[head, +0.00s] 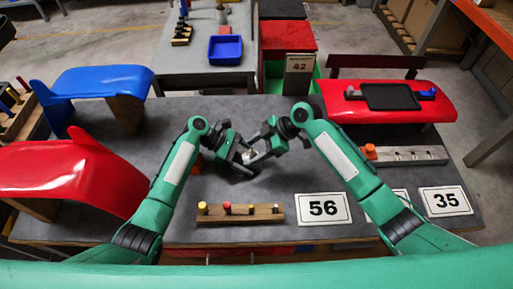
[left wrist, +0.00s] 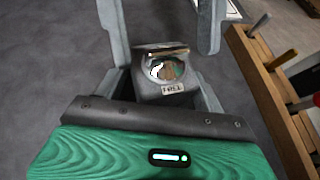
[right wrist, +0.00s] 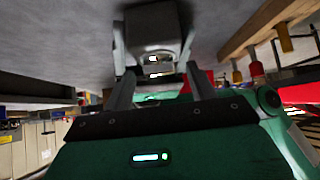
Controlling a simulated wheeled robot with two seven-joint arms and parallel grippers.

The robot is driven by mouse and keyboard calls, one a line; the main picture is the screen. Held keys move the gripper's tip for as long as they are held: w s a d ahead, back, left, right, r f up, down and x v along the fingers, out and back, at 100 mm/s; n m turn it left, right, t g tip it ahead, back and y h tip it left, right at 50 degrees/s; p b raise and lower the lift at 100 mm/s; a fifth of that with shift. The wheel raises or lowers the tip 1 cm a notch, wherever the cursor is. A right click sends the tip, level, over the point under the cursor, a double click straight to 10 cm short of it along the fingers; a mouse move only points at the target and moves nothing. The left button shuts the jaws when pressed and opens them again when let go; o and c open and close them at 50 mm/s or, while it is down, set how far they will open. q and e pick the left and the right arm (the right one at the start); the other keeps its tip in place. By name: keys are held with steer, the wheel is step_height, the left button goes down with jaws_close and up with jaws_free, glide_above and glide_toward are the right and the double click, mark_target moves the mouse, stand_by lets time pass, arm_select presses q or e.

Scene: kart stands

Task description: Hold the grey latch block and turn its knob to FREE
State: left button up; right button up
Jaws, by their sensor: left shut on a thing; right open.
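The small grey latch block (head: 249,157) is in the middle of the dark table in the head view, mostly hidden by the grippers. In the left wrist view the block (left wrist: 160,92) shows a round shiny face and a small white label, its lettering hard to read. My left gripper (head: 241,160) is shut on the block, its fingers on both sides. My right gripper (head: 256,152) is open, facing the block from the right. In the right wrist view the block (right wrist: 154,28) is ahead, near the open fingers. The knob's pointing is not clear.
Red (head: 75,172) and blue (head: 100,82) panels stand at left. A metal strip with an orange knob (head: 410,155) is at right. Table behind my grippers is clear.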

steer(key=c, duration=1)
steer(key=shift+m, duration=0.3)
steer(key=m+t, duration=0.3)
steer(key=shift+s, duration=0.35)
steer(key=m+t, duration=0.1)
steer(key=m+t+h, duration=0.1)
steer(key=m, duration=0.1)
steer(key=m+t+h, duration=0.1)
steer(key=m, duration=0.1)
steer(key=shift+s+a, duration=0.2)
steer(key=shift+s, duration=0.1)
steer(key=m+t+h, duration=0.1)
steer(key=m, duration=0.2)
steer(key=m+t+h, duration=0.1)
steer(key=shift+s+a+m+t+h, duration=0.2)
steer(key=shift+a+m+t+h, duration=0.1)
arm_select(q)
steer(key=shift+c, duration=0.3)
arm_select(e)
steer(key=m+h, duration=0.2)
steer(key=m, duration=0.1)
steer(key=m+t+h, duration=0.1)
steer(key=shift+a+m, duration=0.25)
steer(key=shift+m, duration=0.05)
steer(key=shift+h, duration=0.4)
